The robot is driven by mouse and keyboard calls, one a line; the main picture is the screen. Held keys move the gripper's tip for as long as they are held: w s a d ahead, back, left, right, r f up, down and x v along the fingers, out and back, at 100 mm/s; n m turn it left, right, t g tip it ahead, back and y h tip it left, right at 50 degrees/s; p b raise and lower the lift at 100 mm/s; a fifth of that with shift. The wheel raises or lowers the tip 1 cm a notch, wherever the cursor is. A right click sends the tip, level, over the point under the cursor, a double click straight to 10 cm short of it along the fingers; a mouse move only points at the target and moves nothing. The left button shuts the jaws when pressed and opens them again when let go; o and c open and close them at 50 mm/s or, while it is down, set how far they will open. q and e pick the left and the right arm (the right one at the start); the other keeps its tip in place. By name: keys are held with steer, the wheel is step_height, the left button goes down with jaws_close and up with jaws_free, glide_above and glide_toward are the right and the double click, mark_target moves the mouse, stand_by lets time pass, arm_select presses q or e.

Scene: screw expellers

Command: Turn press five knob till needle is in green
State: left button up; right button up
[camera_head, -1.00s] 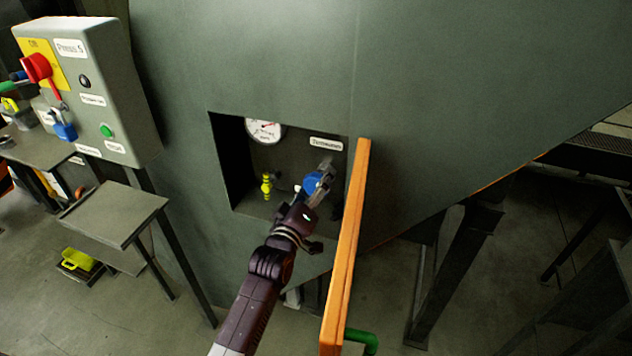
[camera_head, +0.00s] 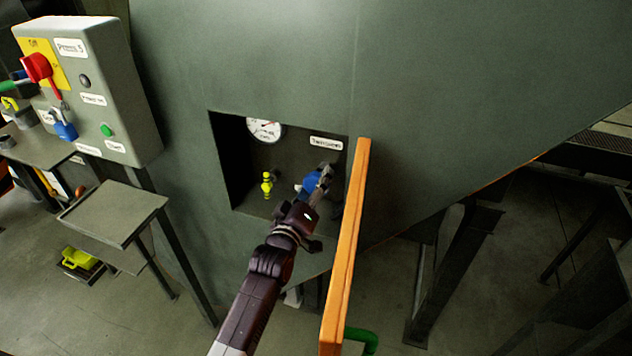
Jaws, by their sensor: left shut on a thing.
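The blue knob (camera_head: 308,182) sits in the recess of the large grey machine, at the right under a small white label. My left gripper (camera_head: 318,184) is shut on the knob, and its fingers hide part of it. The round white gauge (camera_head: 264,131) is at the top left of the recess. Its upper edge is cut off by the recess frame. A red needle shows on it, but the green zone is too small to make out. My right gripper is not in view.
A yellow valve (camera_head: 267,184) stands left of the knob in the recess. An orange door edge (camera_head: 347,245) stands close to the right of my left arm. The Press 5 control box (camera_head: 100,90) and a small grey table (camera_head: 115,210) are at the left.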

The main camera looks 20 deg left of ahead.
arm_select(q)
steer(key=m+p, duration=0.1)
steer(key=m, duration=0.2)
steer(key=shift+r, duration=0.1)
steer(key=shift+d+m+p, duration=0.1)
steer(key=shift+m+p, duration=0.4)
steer(key=shift+m, duration=2)
steer(key=o, duration=1.2)
steer(key=s, duration=1.2)
steer(key=shift+a, duration=0.2)
